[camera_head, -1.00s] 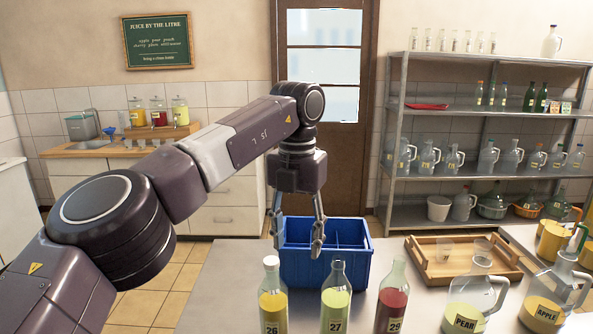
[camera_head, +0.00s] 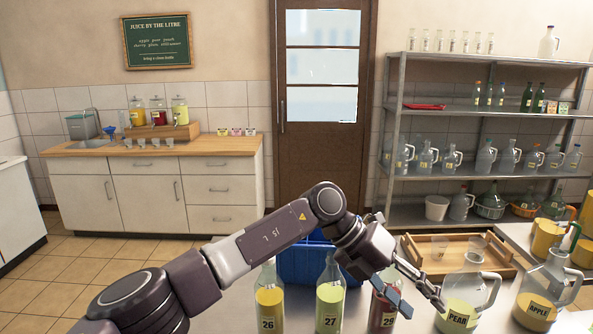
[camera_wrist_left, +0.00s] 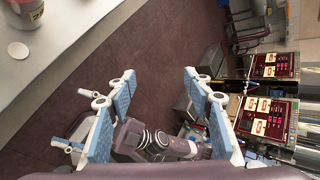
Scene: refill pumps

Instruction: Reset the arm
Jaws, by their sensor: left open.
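My left arm reaches in from the lower left in the head view. Its gripper (camera_head: 422,303) is open with nothing between the fingers, low over the front of the table by the bottle labelled 29 (camera_head: 388,300) and the pear jug (camera_head: 463,300). The arm and gripper partly cover bottle 29; I cannot tell whether they touch it. In the left wrist view the two blue-padded fingers (camera_wrist_left: 160,88) stand wide apart over dark floor. My right gripper does not show.
Bottles 26 (camera_head: 270,308) and 27 (camera_head: 330,305) and the apple jug (camera_head: 542,300) stand along the table front. A blue crate (camera_head: 300,262) is behind the arm; a wooden tray (camera_head: 415,255) is right of it. Machines with red panels (camera_wrist_left: 268,118) show in the wrist view.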

